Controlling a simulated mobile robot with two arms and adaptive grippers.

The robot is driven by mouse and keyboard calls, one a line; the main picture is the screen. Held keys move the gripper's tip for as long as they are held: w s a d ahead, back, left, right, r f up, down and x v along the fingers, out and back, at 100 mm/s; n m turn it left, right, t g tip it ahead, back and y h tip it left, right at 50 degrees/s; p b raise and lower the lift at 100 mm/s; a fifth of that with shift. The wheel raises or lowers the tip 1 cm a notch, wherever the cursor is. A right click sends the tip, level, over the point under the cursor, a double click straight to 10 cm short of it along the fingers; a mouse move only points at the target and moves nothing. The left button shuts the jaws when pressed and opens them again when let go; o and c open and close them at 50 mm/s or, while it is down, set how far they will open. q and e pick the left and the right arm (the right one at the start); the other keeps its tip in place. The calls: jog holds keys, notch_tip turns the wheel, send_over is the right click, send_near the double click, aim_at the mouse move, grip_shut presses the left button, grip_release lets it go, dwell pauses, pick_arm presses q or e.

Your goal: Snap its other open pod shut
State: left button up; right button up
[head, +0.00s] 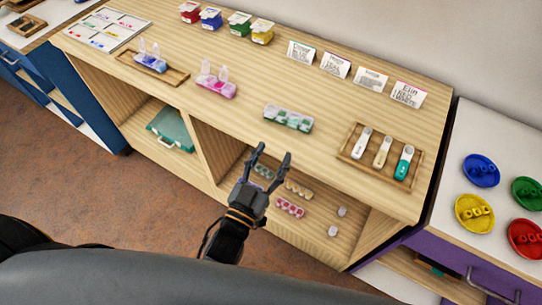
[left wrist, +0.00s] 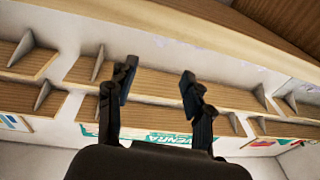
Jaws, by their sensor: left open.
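A pink pod box (head: 215,87) stands on the wooden counter with two clear lids raised. A blue pod box (head: 150,62) lies in a wooden tray (head: 125,58) to its left, also with two lids raised. A green pod box (head: 288,118) stands to the right, and its lids look shut. My left gripper (head: 273,152) is open and empty in front of the counter's front edge, below the green box in the picture and apart from every box. The left wrist view shows its two fingers (left wrist: 157,85) spread with nothing between them. My right gripper is not in view.
A wooden tray (head: 351,153) with three labelled tools lies at right. Several cards (head: 336,65) and small colored tubs (head: 239,23) stand along the back. More pod boxes (head: 290,208) sit on the shelf below. The counter between the pink and green boxes is clear.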

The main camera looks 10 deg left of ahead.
pick_arm(q)
jog(key=shift+r, duration=0.1)
jog(key=c, duration=0.3)
jog(key=r+p, duration=0.2)
jog(key=r+y+p, duration=0.1)
jog(key=shift+w+a+r+n+p, duration=0.3)
jog(key=shift+w+p, duration=0.1)
jog(key=c, duration=0.7)
jog(key=r+p, duration=0.1)
jog(key=r+g+p, duration=0.1)
jog(key=p, duration=0.1)
jog(key=r+g+p, duration=0.1)
jog(key=r, duration=0.1)
jog(key=shift+w+d+p, duration=0.35)
jog(key=shift+w+p, duration=0.05)
grip_shut()
jog(key=p, duration=0.3)
send_over(294, 116)
jog(key=v, duration=0.2)
notch_tip(294, 116, down, 3)
jog(key=shift+a+f+g, duration=0.1)
jog(key=shift+f+g, duration=0.05)
jog(key=shift+g, duration=0.15)
jog(key=shift+s+a+f, duration=0.1)
jog(key=shift+s+f, duration=0.45)
jog(key=shift+f, duration=0.2)
jog(key=shift+w, duration=0.1)
